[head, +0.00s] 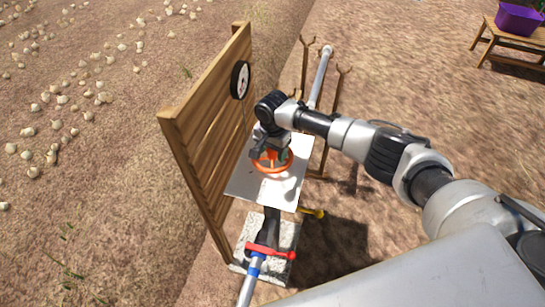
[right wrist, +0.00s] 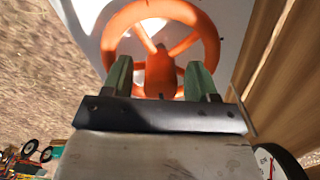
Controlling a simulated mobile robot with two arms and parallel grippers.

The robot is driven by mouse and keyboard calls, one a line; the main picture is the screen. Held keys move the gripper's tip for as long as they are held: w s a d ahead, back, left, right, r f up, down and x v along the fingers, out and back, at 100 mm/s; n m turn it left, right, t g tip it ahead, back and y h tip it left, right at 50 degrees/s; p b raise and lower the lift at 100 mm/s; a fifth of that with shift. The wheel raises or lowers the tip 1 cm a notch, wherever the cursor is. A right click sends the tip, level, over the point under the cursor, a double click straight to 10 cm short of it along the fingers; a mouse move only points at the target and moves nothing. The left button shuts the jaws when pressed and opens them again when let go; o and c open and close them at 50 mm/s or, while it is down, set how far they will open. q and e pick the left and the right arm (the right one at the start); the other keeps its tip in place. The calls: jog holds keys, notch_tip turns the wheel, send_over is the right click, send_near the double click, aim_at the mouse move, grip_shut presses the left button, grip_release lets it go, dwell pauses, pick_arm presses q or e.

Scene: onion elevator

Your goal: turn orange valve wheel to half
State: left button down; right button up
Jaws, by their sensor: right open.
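The orange valve wheel (head: 287,163) lies flat above a pale metal plate (head: 245,184) beside a wooden board. In the right wrist view the wheel (right wrist: 213,40) shows its rim, spokes and orange hub (right wrist: 160,75). My right gripper (head: 272,156) is over the wheel, pointing down. In the right wrist view its two green fingers (right wrist: 160,80) are apart, one on each side of the hub, with visible gaps. A round black-rimmed gauge (head: 240,80) is on the board; its reading is too small to tell. My left gripper is not in view.
The wooden board (head: 205,125) stands close left of the wheel. Below are a red lever (head: 270,251), a blue-grey pipe (head: 248,280) and a yellow handle (head: 314,213). A wooden bench (head: 510,38) with a purple tub (head: 519,18) stands far right. Onions lie on the soil at left.

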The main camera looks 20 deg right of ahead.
jog(key=shift+f, duration=0.25)
jog(key=shift+c, duration=0.4)
jog(key=c, duration=0.9)
jog(key=shift+o, duration=0.2)
